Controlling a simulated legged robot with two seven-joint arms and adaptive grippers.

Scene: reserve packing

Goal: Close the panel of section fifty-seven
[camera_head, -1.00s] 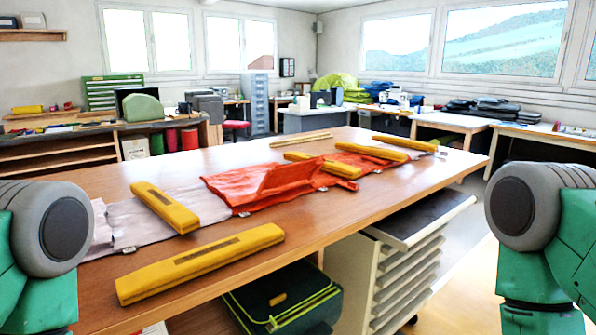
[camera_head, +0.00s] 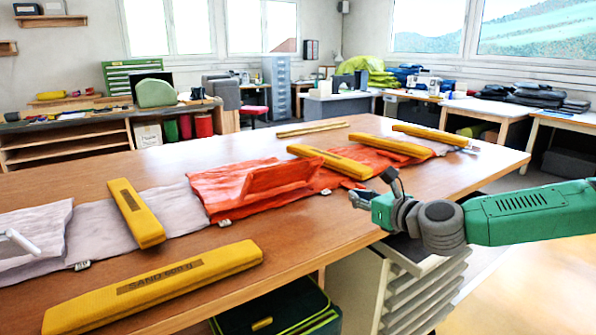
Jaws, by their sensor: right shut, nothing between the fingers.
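A long strip of fabric sections lies across the wooden table (camera_head: 330,235), with pale pink and orange parts. An orange flap (camera_head: 280,178) stands partly raised and tilted on the orange section (camera_head: 222,187). No section number can be read, so I cannot tell which one is fifty-seven. My right gripper (camera_head: 372,190) is shut and empty, over the table's right front edge, to the right of the raised flap and apart from it.
Yellow sandbags lie on the strip (camera_head: 137,213), on the far orange part (camera_head: 330,160) and along the front edge (camera_head: 155,287). A drawer unit (camera_head: 425,290) stands below the right edge.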

